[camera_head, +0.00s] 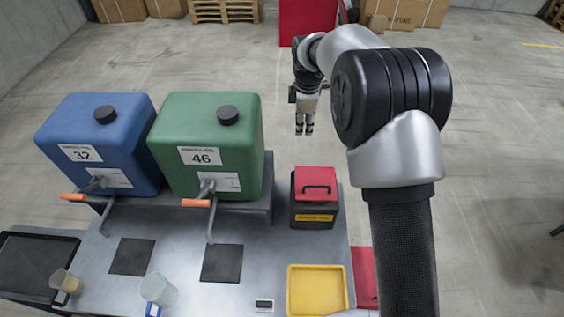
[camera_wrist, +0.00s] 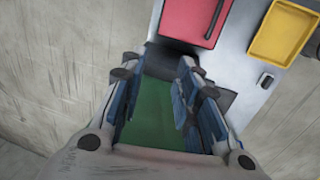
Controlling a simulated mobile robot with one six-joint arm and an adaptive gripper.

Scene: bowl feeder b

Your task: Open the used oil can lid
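The used oil can (camera_head: 315,214) is a dark box with a red lid (camera_head: 317,175) and a dark bar handle (camera_head: 317,188). It stands upright on the grey table, right of the green tank, and its lid looks shut. My gripper (camera_head: 305,130) is in the air above and behind the can, apart from it, fingers pointing down. In the wrist view my gripper (camera_wrist: 157,72) is open and empty.
The green tank (camera_head: 207,135) and blue tank (camera_head: 95,140) stand left of the can, with orange-tipped taps. Part of the green tank (camera_wrist: 155,112) shows between my fingers. A yellow tray (camera_head: 318,288) lies in front of the can. Two cups (camera_head: 159,290) stand front left.

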